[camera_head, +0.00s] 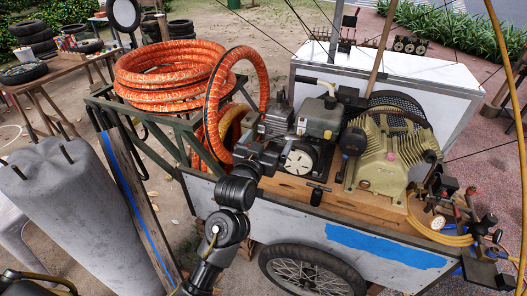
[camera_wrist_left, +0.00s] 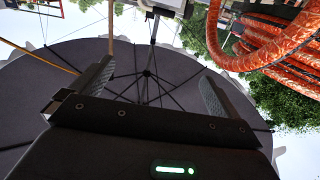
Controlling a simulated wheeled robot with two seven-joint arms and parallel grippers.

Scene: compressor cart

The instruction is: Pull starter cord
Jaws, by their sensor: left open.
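The engine (camera_head: 322,118) sits on the cart's wooden deck, with a round pale starter cover (camera_head: 298,162) on its near side. A small black T-shaped handle (camera_head: 318,188), apparently the starter cord's grip, is just below and right of that cover. My left gripper (camera_head: 264,148) is left of the cover and handle, apart from the handle. Its fingers are hard to make out against the engine. In the left wrist view the left gripper (camera_wrist_left: 157,78) points upward, its two fingers wide apart with nothing between them. My right gripper is not in view.
The beige compressor pump (camera_head: 390,155) stands right of the engine. Coiled orange hose (camera_head: 165,75) lies on a green frame at left, one loop close to my left gripper. Gauges and yellow hose (camera_head: 440,238) are at right. A dark umbrella (camera_wrist_left: 140,50) is overhead.

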